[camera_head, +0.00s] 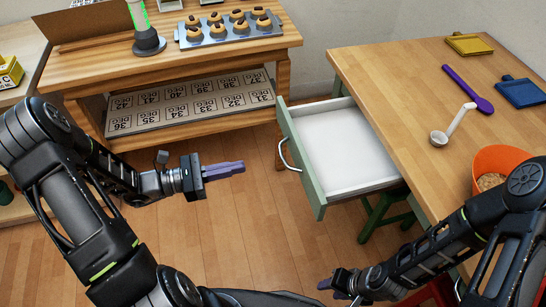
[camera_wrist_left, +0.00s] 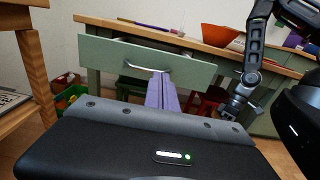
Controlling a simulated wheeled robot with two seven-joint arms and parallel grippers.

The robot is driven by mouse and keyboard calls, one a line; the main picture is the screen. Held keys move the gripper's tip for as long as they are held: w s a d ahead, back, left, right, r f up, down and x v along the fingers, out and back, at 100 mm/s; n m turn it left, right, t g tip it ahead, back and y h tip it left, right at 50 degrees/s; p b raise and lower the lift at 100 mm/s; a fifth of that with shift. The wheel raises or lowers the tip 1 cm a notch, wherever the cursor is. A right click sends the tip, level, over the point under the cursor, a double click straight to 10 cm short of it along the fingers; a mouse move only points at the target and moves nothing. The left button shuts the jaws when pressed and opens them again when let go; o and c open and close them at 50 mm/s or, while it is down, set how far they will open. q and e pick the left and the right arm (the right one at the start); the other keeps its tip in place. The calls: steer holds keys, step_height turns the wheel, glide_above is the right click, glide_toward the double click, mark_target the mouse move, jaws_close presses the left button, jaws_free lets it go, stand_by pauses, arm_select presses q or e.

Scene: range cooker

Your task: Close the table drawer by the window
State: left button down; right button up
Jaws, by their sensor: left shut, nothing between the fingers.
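The table drawer (camera_head: 343,147) is pulled out from the left side of the wooden table (camera_head: 385,72). Its inside is white and looks empty. Its green front has a pale bar handle (camera_head: 284,155). In the left wrist view the green drawer front (camera_wrist_left: 110,50) and its handle (camera_wrist_left: 150,67) face the camera. My left gripper (camera_head: 232,168) is shut and empty, left of the drawer front and apart from it. Its purple fingers (camera_wrist_left: 162,92) appear below the handle in the left wrist view. My right gripper (camera_head: 338,286) is low at the bottom, its jaw state unclear.
A ladle (camera_head: 455,122), purple spoon (camera_head: 468,90), blue board (camera_head: 521,92) and orange bowl (camera_head: 503,161) are on the table. A green stool (camera_head: 380,220) stands under the drawer. A wooden shelf table (camera_head: 285,45) with a muffin tray is behind. Floor left of the drawer is clear.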

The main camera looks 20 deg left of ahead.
mark_target(299, 155)
arm_select(q)
steer(key=x, duration=1.4)
steer(key=shift+s, duration=0.15)
steer(key=shift+d, duration=0.1)
steer(key=shift+w+d+b, duration=0.3)
steer(key=shift+d, duration=0.2)
steer(key=b+x, duration=0.4)
steer(key=x, duration=2)
steer(key=shift+s+d, duration=0.1)
steer(key=shift+d, duration=0.1)
steer(key=shift+d+r, duration=0.1)
steer(key=shift+d, duration=0.05)
steer(key=shift+w+r, duration=0.2)
steer(key=shift+r, duration=0.05)
steer(key=shift+r, duration=0.1)
